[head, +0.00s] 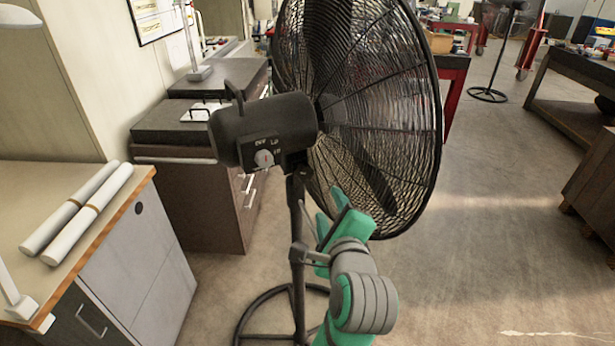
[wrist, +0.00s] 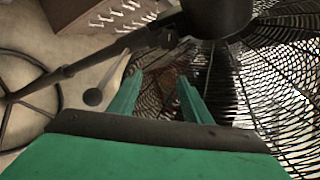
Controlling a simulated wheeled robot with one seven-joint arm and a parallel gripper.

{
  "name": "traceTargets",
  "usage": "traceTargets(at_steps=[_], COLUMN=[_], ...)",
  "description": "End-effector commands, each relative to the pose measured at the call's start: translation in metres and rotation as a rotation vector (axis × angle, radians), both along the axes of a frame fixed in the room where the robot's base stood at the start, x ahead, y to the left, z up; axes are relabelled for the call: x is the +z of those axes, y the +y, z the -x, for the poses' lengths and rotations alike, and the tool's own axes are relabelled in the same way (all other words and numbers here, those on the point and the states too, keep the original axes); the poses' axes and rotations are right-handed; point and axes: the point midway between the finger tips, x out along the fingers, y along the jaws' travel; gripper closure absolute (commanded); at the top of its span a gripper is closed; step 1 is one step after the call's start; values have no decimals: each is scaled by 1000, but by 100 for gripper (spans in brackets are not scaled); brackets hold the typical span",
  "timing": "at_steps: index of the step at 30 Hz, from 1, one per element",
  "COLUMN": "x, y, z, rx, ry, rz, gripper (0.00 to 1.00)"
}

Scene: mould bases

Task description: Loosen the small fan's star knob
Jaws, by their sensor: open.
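The black pedestal fan has a motor housing (head: 262,130) and a large wire cage (head: 395,110). A grey dial (head: 264,158) marked OFF and LO is on the housing. A collar (head: 298,252) sits on its pole (head: 298,285). In the wrist view, a small round grey knob on a thin rod (wrist: 93,97) hangs beside the pole (wrist: 95,62); I cannot tell whether it is the star knob. My green gripper (head: 330,205) is open below the housing, right of the pole and close to the cage. In the wrist view its fingers (wrist: 160,80) have nothing clearly between them.
A bench (head: 150,175) with two white rolls (head: 85,215) stands at left, with dark drawer cabinets (head: 185,190) behind it. The fan's ring base (head: 245,325) is on the floor. A second stand (head: 488,93) is far back. Open floor (head: 490,240) lies to the right.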

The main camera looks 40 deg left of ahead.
Motion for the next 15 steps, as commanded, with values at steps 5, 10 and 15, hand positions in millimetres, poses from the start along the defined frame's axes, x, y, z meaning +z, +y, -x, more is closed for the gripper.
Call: traceTargets(at_steps=[5, 10, 15], x=[29, 34, 28], y=[19, 26, 39], z=[13, 14, 2], rx=[40, 51, 53], ry=[72, 102, 105], rz=[-91, -116, -115], gripper=[55, 55, 55])
